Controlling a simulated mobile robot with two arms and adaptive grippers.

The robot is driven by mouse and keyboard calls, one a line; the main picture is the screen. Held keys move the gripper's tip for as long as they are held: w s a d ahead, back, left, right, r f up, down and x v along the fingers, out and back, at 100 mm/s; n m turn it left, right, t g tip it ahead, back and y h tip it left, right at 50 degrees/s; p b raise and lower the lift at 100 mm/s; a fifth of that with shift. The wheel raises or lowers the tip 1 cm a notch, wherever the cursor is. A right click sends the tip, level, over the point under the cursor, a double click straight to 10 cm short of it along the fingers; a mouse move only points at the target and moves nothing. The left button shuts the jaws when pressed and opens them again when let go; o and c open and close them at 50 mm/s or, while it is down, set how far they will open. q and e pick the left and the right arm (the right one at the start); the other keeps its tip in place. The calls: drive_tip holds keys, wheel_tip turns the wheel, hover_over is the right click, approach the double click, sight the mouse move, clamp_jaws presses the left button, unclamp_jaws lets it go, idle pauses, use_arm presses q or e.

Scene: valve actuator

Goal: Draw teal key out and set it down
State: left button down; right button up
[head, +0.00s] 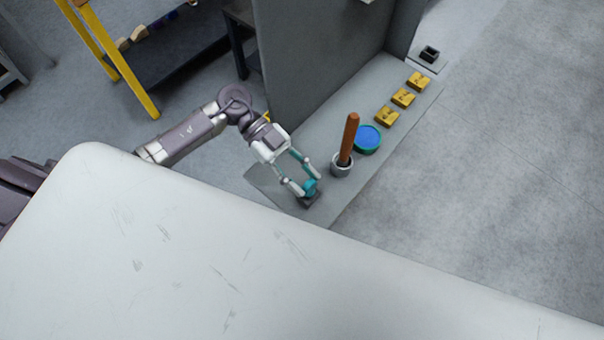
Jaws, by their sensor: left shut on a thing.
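The teal key (310,186) shows as a small teal piece at the near end of the grey panel ledge. It stands at a small dark block (309,201), which looks like its socket; whether the key is still seated in it I cannot tell. My left gripper (308,184) reaches down from the left with its two fingers on either side of the key, shut on it. The fingers hide part of the key. My right gripper is not in view.
A brown upright handle (349,138) stands in a grey cup (341,165) close to the right of my left gripper. Beyond it are a blue round dial (367,138) and yellow blocks (387,115). A tall grey wall (320,60) rises behind the ledge (345,205).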

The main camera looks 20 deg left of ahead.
use_arm(q)
drive_tip(key=shift+f+b, duration=0.35)
drive_tip(key=shift+f, duration=0.45)
drive_tip(key=c, duration=0.6)
unclamp_jaws()
drive_tip(key=v, duration=0.7)
drive_tip(key=shift+a+r, duration=0.15)
drive_tip(key=shift+a, duration=0.1)
